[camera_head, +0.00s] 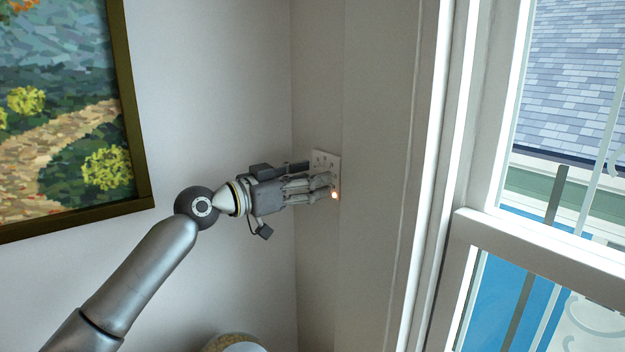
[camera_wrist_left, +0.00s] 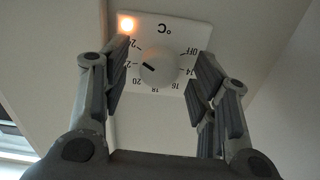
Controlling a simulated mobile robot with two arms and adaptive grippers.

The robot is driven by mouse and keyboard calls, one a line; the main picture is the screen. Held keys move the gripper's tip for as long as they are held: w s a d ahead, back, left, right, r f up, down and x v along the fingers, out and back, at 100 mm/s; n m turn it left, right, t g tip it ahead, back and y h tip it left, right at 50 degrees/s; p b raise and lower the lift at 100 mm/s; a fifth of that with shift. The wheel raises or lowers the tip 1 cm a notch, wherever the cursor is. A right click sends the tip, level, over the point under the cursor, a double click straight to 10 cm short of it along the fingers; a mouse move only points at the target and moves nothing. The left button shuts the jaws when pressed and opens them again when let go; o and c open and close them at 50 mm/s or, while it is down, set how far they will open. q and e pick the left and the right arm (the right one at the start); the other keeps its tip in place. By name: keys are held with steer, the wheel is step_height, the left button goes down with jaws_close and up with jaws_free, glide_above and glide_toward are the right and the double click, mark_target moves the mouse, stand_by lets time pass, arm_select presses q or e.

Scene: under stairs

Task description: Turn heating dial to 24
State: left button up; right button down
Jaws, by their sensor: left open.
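The heating dial's white plate (camera_head: 327,160) is on the wall near the corner, partly behind my left gripper (camera_head: 322,188). In the left wrist view the plate (camera_wrist_left: 178,32) appears upside down, with a round white knob (camera_wrist_left: 164,66) and a ring of numbers from OFF. The knob's black pointer mark points left and slightly up, towards the partly covered numbers beginning with 2. I cannot tell its exact reading. My left gripper (camera_wrist_left: 162,72) is open, with one finger on each side of the knob. Gaps show between fingers and knob. My right gripper is not in view.
An orange light (camera_wrist_left: 127,24) glows at the plate's corner. A framed painting (camera_head: 72,110) hangs on the left wall. A white window frame (camera_head: 475,160) stands to the right. The wall between dial and window is bare.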

arm_select(q)
steer(key=v, duration=1.1)
